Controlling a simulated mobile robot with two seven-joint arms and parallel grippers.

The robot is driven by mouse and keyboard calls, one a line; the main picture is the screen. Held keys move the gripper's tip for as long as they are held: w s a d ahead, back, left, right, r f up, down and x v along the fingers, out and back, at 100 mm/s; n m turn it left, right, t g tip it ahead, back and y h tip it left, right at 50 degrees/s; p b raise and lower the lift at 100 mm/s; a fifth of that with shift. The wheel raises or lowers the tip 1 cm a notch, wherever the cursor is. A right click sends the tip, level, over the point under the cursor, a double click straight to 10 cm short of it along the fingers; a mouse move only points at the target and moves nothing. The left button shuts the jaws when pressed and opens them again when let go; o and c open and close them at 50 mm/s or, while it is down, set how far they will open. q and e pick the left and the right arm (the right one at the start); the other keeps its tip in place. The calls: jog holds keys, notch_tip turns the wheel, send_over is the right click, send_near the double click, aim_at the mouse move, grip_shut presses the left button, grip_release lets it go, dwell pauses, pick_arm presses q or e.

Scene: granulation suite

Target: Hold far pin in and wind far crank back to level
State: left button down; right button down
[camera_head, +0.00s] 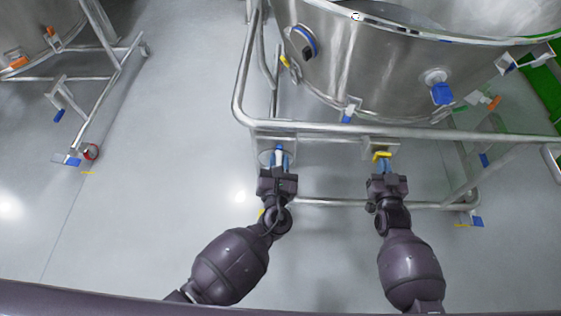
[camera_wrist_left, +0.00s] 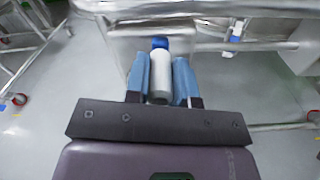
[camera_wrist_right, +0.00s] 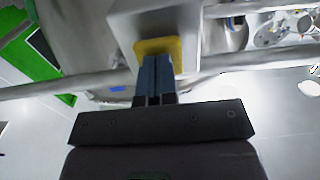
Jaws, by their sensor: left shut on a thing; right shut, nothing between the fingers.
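The crank handle, a white cylinder with a blue end (camera_wrist_left: 159,76), stands between my left gripper's blue fingers. My left gripper (camera_head: 281,161) is shut on it, in front of the left grey box under the vessel frame's rail. The yellow pin (camera_head: 382,155) is on the right grey box under the same rail; it also shows in the right wrist view (camera_wrist_right: 173,45) as a rounded yellow pad. My right gripper (camera_head: 384,167) is shut with nothing between its fingers. Its fingertips overlap the yellow pad and appear to touch it; how far in the pad sits cannot be told.
The large steel vessel (camera_head: 370,70) stands above the boxes in a tubular frame (camera_head: 430,133), whose rail runs just beyond both grippers. A second wheeled frame (camera_head: 105,75) stands at the far left. The grey floor (camera_head: 170,150) between them is clear.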

pick_arm(q)
jog(key=shift+w+a+r, duration=0.1)
jog(key=shift+a+r, duration=0.1)
jog(key=shift+a, duration=0.35)
pick_arm(e)
jog(key=shift+w+r, duration=0.15)
pick_arm(q)
jog(key=shift+d+f, duration=0.1)
dwell(0.9)
jog(key=shift+f, duration=0.15)
pick_arm(e)
jog(key=s, duration=0.8)
jog(key=shift+s+f, duration=0.15)
jog(key=shift+f, duration=0.05)
pick_arm(q)
jog(key=shift+s, duration=0.2)
jog(key=c, duration=0.8)
grip_release()
jog(key=shift+w, duration=0.1)
jog(key=shift+o, duration=0.2)
jog(key=s, duration=1)
